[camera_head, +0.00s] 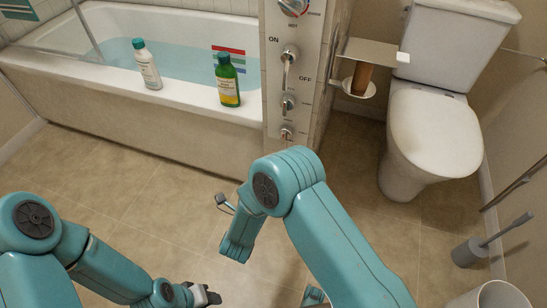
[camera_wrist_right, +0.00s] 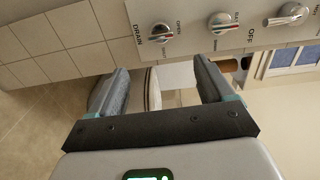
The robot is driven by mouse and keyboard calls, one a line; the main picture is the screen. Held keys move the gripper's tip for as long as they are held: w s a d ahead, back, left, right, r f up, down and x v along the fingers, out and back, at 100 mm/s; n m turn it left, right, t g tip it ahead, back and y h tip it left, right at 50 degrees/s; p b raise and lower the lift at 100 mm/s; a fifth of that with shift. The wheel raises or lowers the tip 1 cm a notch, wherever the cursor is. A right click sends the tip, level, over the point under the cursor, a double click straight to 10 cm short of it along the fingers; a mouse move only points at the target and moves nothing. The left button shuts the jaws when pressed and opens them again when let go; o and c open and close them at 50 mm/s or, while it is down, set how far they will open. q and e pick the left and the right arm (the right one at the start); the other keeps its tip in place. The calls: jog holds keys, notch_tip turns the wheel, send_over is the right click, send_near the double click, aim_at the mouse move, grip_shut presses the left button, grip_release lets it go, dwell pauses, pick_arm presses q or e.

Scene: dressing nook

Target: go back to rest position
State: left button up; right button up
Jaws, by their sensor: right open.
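My left gripper (camera_head: 204,295) is low in the head view, above the tiled floor and left of centre. It is small and partly cut off from clear sight, so its jaw state does not show. My right arm bends in front of the control panel in the head view, and its gripper is mostly hidden there. In the right wrist view my right gripper (camera_wrist_right: 162,68) is open, with its two grey fingers wide apart and nothing held between them. Past the fingers is the panel (camera_wrist_right: 185,12) with its knobs, apart from the gripper.
The bathtub (camera_head: 150,120) holds water; a white bottle (camera_head: 147,67) and a green bottle (camera_head: 227,85) stand on its rim. The panel (camera_head: 273,90) has several controls. A toilet (camera_head: 430,135), brush (camera_head: 468,252) and bin (camera_head: 490,298) stand right. Floor (camera_head: 130,190) is clear by the tub.

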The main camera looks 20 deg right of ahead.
jog(key=shift+s+a, duration=0.3)
jog(key=shift+s, duration=0.2)
